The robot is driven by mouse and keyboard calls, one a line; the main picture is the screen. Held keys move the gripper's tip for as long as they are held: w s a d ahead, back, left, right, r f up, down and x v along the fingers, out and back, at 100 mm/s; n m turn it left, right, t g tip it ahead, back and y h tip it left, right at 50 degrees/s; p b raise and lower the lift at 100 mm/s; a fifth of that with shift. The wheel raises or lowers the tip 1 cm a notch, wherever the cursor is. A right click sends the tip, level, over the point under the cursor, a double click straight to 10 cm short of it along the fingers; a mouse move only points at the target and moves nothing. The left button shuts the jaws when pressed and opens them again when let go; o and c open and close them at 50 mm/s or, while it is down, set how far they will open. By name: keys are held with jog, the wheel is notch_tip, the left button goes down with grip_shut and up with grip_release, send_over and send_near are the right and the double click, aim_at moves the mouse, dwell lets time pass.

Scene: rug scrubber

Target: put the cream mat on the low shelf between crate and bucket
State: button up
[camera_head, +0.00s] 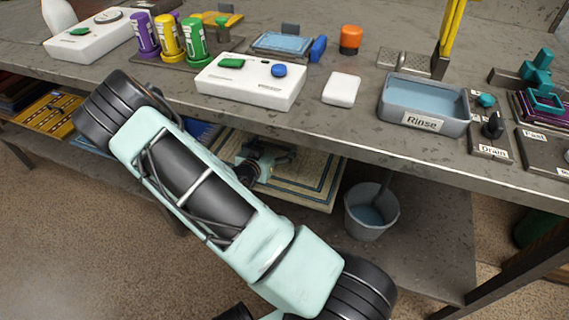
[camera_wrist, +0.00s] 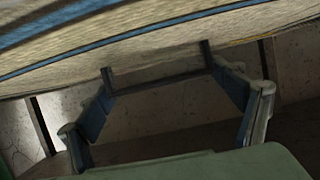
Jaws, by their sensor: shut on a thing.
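The cream mat (camera_head: 314,188), with blue border lines, is under the worktop, left of the grey bucket (camera_head: 370,212). In the wrist view the cream mat (camera_wrist: 150,45) fills the top with its blue stripe. My gripper (camera_head: 275,158) reaches under the worktop and is shut on the mat; its fingers also show in the wrist view (camera_wrist: 156,64). My arm covers the mat's left part. The low shelf (camera_head: 425,245) shows around the bucket. I cannot tell whether the mat touches the shelf. I cannot make out the crate for certain.
The worktop (camera_head: 330,118) overhangs the shelf closely. On it stand a white control box (camera_head: 250,85) and a rinse tray (camera_head: 423,105). A yellow patterned mat (camera_head: 48,117) lies on the shelf at left. The shelf right of the bucket is bare.

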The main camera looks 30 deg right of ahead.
jog(key=d+f, duration=0.1)
jog(key=d+f+b, duration=0.1)
jog(key=f, duration=0.1)
jog(key=d+f, duration=0.1)
jog(key=shift+s+d+f, duration=0.25)
jog(key=shift+d+f, duration=0.05)
jog(key=shift+f, duration=0.05)
jog(key=f, duration=0.1)
jog(key=f+b, duration=0.2)
jog(key=shift+d+f, duration=0.15)
jog(key=shift+d, duration=0.15)
jog(key=shift+s+f, duration=0.1)
jog(key=shift+f, duration=0.2)
jog(key=shift+c, duration=1.4)
jog(key=o, duration=1.9)
jog(key=shift+f, duration=0.1)
jog(key=shift+o, duration=0.2)
